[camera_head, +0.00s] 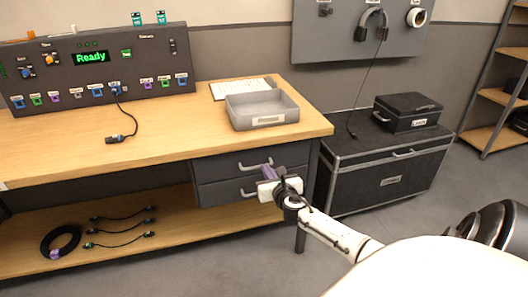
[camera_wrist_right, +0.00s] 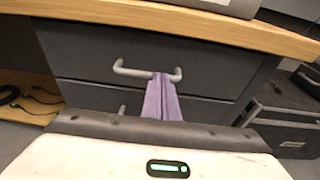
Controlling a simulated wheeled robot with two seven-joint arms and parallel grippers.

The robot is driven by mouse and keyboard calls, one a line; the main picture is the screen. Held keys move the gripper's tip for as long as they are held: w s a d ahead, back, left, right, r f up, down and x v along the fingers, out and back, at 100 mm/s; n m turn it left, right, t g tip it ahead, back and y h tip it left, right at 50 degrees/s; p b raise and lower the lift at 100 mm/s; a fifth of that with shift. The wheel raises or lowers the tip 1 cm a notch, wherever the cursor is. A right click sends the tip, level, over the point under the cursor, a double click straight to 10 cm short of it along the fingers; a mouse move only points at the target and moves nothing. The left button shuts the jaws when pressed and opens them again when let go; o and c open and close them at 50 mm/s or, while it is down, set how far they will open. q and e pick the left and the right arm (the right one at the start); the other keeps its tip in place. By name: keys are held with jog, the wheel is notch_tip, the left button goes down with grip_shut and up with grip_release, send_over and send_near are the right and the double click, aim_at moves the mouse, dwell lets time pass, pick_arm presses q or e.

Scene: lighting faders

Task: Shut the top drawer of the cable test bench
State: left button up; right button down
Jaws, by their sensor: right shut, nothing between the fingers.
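The cable test bench (camera_head: 60,142) has a wooden top with two dark grey drawers under its right end. The top drawer (camera_head: 218,168) has a grey bar handle; its front looks about flush with the bottom drawer (camera_head: 222,190), with no open gap that I can see. In the wrist view the top drawer (camera_wrist_right: 85,52) fills the upper middle. My right gripper (camera_head: 267,168) is shut and empty, its purple fingers (camera_wrist_right: 161,80) pointing at the drawer front. The fingertips overlap the handle (camera_wrist_right: 130,71) in view; I cannot tell whether they touch it. My left gripper is not in view.
A grey tray (camera_head: 262,108) stands on the bench top above the drawers. A control panel (camera_head: 100,70) reading "Ready" is at the back left. A black case (camera_head: 385,178) stands to the right of the bench. Cables (camera_head: 122,230) lie on the lower shelf.

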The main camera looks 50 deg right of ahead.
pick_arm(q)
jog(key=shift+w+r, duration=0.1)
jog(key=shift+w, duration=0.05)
pick_arm(e)
jog(key=shift+w+d+r, duration=0.15)
jog(key=shift+w+r, duration=0.05)
jog(key=shift+r, duration=0.3)
pick_arm(q)
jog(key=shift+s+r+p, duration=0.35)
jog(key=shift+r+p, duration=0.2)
jog(key=shift+p, duration=0.5)
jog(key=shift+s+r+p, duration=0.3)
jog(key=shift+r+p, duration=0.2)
jog(key=shift+p, duration=0.5)
pick_arm(e)
jog(key=f+v, duration=0.1)
jog(key=v, duration=1.3)
jog(key=shift+s+a, duration=0.2)
jog(key=shift+s, duration=0.05)
